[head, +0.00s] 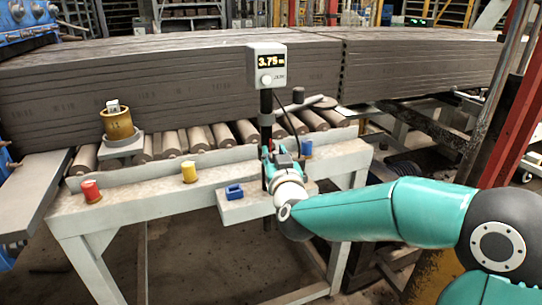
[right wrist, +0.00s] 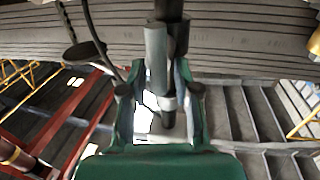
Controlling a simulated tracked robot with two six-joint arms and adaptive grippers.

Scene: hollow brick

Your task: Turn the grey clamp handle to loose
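A dark upright post (head: 266,104) carries a grey display box (head: 267,66) reading 3.75. A grey collar (head: 266,119) sits on the post below the box. In the right wrist view a grey cylindrical handle (right wrist: 156,58) stands in front of the dark post (right wrist: 172,12), between my fingers. My right gripper (head: 273,151) is at the post, below the collar. In the right wrist view its two green fingers (right wrist: 160,76) are apart on either side of the handle; firm contact is not clear. The handle is hard to make out in the head view. My left gripper is not in view.
Rollers (head: 197,138) and a long stack of grey boards (head: 160,75) lie behind. A black cable (right wrist: 97,35) hangs near the post.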

